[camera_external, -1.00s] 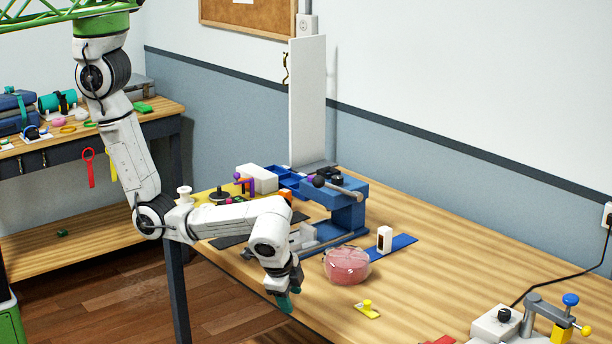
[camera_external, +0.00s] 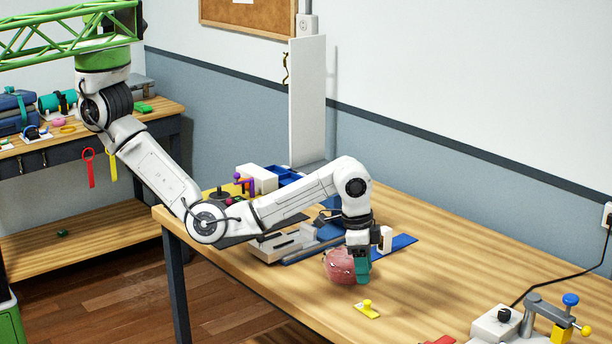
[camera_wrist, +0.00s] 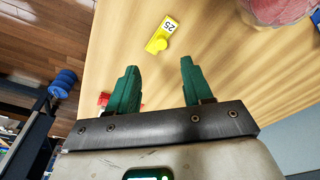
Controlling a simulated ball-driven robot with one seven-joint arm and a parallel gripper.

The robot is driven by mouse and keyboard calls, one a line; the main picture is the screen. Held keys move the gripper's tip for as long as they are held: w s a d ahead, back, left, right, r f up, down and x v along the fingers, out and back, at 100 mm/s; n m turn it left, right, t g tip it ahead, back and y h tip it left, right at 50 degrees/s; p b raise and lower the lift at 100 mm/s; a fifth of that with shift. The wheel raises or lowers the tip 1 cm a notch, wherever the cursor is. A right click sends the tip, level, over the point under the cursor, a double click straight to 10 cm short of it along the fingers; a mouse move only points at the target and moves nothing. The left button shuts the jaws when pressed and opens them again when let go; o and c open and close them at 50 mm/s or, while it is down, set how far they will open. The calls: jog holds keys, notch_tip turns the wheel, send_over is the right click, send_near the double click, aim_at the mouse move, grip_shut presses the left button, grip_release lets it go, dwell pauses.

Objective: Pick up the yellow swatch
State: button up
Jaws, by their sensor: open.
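The yellow swatch (camera_external: 367,309) lies flat on the wooden table, a small plate with a round knob on top. It also shows in the wrist view (camera_wrist: 160,36), marked "25", lying beyond my fingertips. My gripper (camera_external: 361,272) points down above the table, up and slightly left of the swatch in the external view. In the wrist view its two green fingers (camera_wrist: 158,76) are apart with nothing between them. The gripper is not touching the swatch.
A red piece (camera_external: 440,341) lies near the front edge. A clamp fixture (camera_external: 540,320) stands at right. Table around the swatch is clear.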

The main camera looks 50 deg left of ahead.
aim_at(367, 301)
jog(key=f, duration=0.6)
jog(key=w+f, duration=0.1)
jog(key=f, duration=0.2)
jog(key=shift+d+p, duration=0.35)
jog(key=shift+p, duration=0.05)
jog(key=shift+c, duration=0.5)
grip_shut()
